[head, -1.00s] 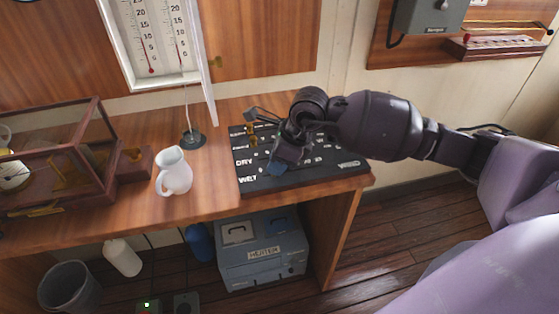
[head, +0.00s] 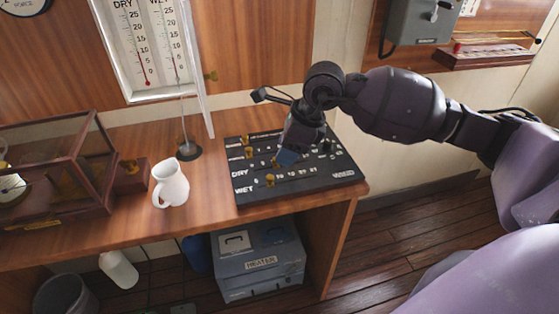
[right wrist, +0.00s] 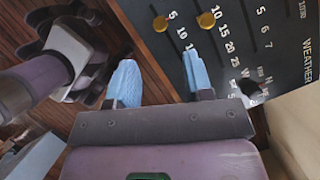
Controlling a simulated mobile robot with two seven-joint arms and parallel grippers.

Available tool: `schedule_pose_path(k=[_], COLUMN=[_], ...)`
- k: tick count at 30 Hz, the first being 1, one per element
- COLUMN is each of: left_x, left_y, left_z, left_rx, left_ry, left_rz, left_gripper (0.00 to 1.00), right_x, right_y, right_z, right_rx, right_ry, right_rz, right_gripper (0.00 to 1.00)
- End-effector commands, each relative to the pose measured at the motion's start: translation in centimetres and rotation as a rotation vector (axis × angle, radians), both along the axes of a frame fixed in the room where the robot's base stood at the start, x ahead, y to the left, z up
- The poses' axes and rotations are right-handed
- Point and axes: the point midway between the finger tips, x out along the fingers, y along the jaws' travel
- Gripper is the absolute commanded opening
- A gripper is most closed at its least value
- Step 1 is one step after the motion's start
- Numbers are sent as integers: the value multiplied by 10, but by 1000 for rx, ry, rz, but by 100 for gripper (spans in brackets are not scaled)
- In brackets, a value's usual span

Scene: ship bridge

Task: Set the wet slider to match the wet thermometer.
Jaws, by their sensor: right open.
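The black slider board (head: 340,180) lies on the wooden desk. Its front row is labelled WET, and its brass wet slider (head: 270,180) sits in the left part of that row. It also shows in the right wrist view (right wrist: 160,23), close to the 5 and 10 marks. The dry slider (right wrist: 206,20) is in the row behind it. The wet thermometer (head: 170,45) is the right tube in the white wall case; its exact level is too small to read. My right gripper (head: 288,157) is open and empty above the board, its blue fingertips behind the wet slider.
A glass case (head: 60,165) is farther left.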

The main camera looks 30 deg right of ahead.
Motion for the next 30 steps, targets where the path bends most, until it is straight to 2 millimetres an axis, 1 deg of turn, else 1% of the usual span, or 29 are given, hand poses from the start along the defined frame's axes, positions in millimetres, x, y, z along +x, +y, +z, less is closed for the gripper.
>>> schedule_pose_path(k=[1,3,7,24,27,29,30], left_x=[0,-1,-2,-2,-2,-2,-2], left_y=[0,0,0,0,0,0,0], left_z=[0,1,1,0,0,0,0], left_rx=[0,1,0,-1,-1,-1,-1], left_ry=[0,1,1,2,2,2,2], left_rz=[0,1,1,2,2,2,2], left_gripper=[39,39,39,39,39,39,39], right_x=[-1,-3,-5,-5,-8,-12,-15], right_y=[-3,-5,-7,-7,0,11,21], right_z=[7,14,21,22,19,16,14], right_rx=[-2,-1,0,1,37,97,157], right_ry=[-3,-1,-2,0,5,11,17], right_rz=[-2,-1,1,0,4,10,15], right_gripper=[47,47,47,47,47,47,47])
